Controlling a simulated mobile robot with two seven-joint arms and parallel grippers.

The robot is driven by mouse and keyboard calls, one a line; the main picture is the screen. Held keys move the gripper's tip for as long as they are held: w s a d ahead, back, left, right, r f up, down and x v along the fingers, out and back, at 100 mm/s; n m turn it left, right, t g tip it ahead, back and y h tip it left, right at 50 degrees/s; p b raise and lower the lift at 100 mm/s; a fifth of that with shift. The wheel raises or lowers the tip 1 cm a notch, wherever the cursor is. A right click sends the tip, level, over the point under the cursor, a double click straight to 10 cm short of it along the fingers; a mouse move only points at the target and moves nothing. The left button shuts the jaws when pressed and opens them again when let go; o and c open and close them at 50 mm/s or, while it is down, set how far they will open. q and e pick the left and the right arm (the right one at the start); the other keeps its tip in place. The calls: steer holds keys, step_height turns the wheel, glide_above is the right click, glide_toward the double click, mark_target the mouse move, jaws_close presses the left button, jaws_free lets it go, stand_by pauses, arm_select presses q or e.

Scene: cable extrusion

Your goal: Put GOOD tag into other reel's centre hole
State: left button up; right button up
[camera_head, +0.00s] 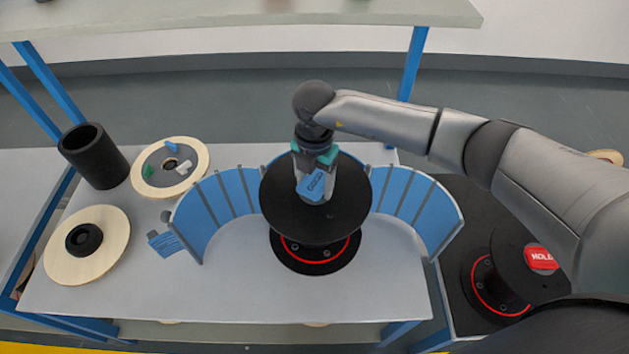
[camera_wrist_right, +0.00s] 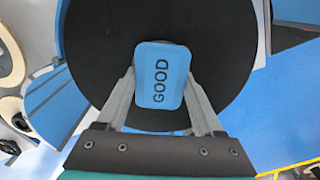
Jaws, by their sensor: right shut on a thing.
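The blue GOOD tag (camera_head: 311,186) is over the middle of the black reel (camera_head: 345,218) on the table. My right gripper (camera_head: 317,192) is shut on the tag from above; in the wrist view the two fingers flank the tag (camera_wrist_right: 161,77), lettering facing the camera. The black flange (camera_wrist_right: 90,45) fills the background there. The reel's centre hole is hidden behind tag and fingers, so I cannot tell how deep the tag sits. A second black reel (camera_head: 512,257) at the right carries a red tag (camera_head: 541,258) with partly readable lettering "HOL". My left gripper is not in view.
Curved blue slatted guards (camera_head: 222,205) flank the middle reel on both sides. At the left are a black tube (camera_head: 93,156), a wooden disc (camera_head: 110,255) with a black ring, and another wooden disc (camera_head: 199,157) with small pieces. A shelf (camera_head: 230,18) spans the back.

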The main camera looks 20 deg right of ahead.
mark_target(315, 183)
steer(key=shift+s+f, duration=0.1)
steer(key=shift+f, duration=0.2)
steer(key=shift+s+f, duration=0.15)
steer(key=shift+f, duration=0.15)
steer(key=o, duration=1.1)
steer(key=r+p, duration=0.2)
steer(key=r, duration=0.1)
steer(key=shift+w+d, duration=0.15)
steer(key=shift+w, duration=0.05)
step_height(315, 183, up, 8)
steer(key=p, duration=0.7)
steer(key=shift+r+p, duration=0.15)
steer(key=shift+p, duration=0.2)
